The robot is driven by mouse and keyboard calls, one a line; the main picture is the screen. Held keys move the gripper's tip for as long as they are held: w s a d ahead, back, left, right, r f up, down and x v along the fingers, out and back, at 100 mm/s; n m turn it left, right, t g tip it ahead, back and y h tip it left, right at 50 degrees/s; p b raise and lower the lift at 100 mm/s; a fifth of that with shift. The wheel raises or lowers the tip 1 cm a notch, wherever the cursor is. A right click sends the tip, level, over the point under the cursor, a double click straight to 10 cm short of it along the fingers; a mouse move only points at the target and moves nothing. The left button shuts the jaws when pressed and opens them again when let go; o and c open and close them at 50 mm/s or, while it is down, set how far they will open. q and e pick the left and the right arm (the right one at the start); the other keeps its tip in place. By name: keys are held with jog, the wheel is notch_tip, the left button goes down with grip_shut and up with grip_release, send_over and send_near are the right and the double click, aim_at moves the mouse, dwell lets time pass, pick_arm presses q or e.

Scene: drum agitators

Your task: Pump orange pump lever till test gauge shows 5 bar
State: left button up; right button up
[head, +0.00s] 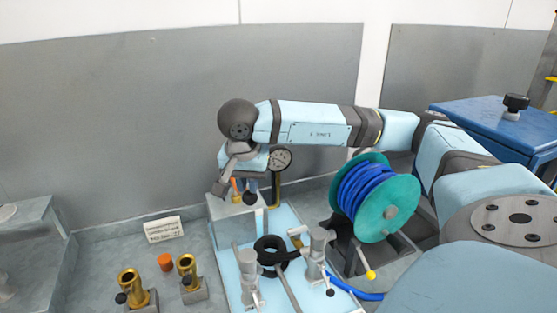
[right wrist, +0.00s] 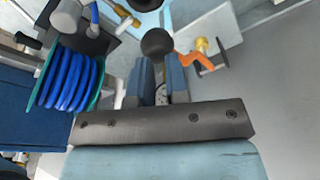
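My right gripper (head: 246,188) reaches down over the pale block at the back of the bench. In the right wrist view its two blue fingers (right wrist: 160,76) stand close together with a narrow gap. A black ball knob (right wrist: 157,42) lies at the fingertips; whether they clamp its stem I cannot tell. An orange lever-like part (right wrist: 198,60), bent and next to brass, is beside the fingers, apart from them; in the head view a bit of orange (head: 235,184) shows there. A round gauge (head: 281,159) is behind the gripper; its reading is too small to read. My left gripper is out of view.
A green reel of blue hose (head: 375,198) stands close to the right of the gripper. Grey valve fittings (head: 317,243) and a black ring (head: 270,250) are in front. Brass fittings (head: 130,285), an orange cap (head: 165,262) and a label card (head: 163,230) are at left.

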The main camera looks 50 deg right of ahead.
jog(key=f+b, duration=0.1)
jog(key=f, duration=0.1)
jog(key=f+b, duration=0.3)
jog(key=f, duration=0.1)
jog(key=shift+s+a+f+b, duration=0.15)
jog(key=shift+s+a+b, duration=0.05)
jog(key=shift+s+b, duration=0.2)
jog(key=s+a+b+x, duration=0.1)
jog(key=b+x, duration=0.3)
jog(key=x, duration=0.1)
jog(key=w+d+r+p+v, duration=0.1)
jog(key=d+p+v, duration=0.1)
jog(key=p+v, duration=0.85)
send_over(249, 199)
jog(key=w+d+b, duration=0.1)
jog(key=w+b, duration=0.1)
jog(key=b, duration=0.1)
jog(key=shift+v, duration=0.9)
jog(key=shift+s+d+r, duration=0.15)
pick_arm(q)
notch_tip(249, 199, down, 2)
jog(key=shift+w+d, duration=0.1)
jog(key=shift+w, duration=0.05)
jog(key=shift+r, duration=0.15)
